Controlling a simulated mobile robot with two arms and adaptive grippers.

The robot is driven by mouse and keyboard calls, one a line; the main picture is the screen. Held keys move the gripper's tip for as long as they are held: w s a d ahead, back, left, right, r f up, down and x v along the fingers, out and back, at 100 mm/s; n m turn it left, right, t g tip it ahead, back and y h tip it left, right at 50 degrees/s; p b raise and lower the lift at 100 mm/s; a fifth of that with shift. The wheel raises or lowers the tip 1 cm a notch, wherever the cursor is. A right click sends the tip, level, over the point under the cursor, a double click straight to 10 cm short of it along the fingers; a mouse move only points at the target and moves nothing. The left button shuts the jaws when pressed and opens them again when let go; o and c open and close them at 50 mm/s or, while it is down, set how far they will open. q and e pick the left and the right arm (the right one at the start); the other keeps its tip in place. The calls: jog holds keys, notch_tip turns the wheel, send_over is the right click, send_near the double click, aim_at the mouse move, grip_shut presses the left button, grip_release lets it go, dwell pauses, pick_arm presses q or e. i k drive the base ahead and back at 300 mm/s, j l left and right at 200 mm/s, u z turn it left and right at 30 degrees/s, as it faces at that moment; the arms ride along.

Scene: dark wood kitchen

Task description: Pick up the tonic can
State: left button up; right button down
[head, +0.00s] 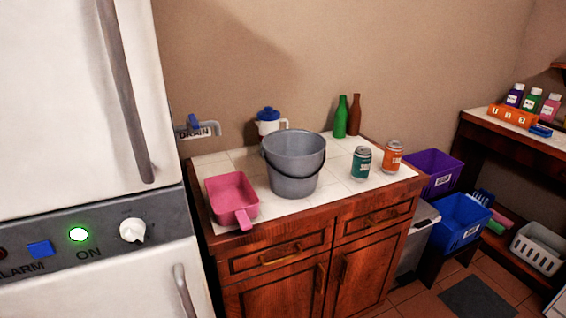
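Two cans stand upright on the right part of the white tiled counter. One is a teal-green can (361,163), and to its right is an orange can (393,156). The two stand close together with a small gap. Their labels are too small to read, so I cannot tell which one is the tonic can. Neither of my grippers is in the head view.
The counter (340,193) also holds a grey bucket (293,165), pink scoop (231,195), white jug (268,127), green bottle (340,120) and brown bottle (354,117). A white appliance (75,100) stands left. Purple (436,168) and blue (461,218) bins are right.

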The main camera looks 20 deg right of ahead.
aim_at(393, 154)
jog(key=z, duration=1.3)
jog(key=i+l+u, duration=0.15)
jog(key=i, duration=0.6)
jog(key=j, duration=0.05)
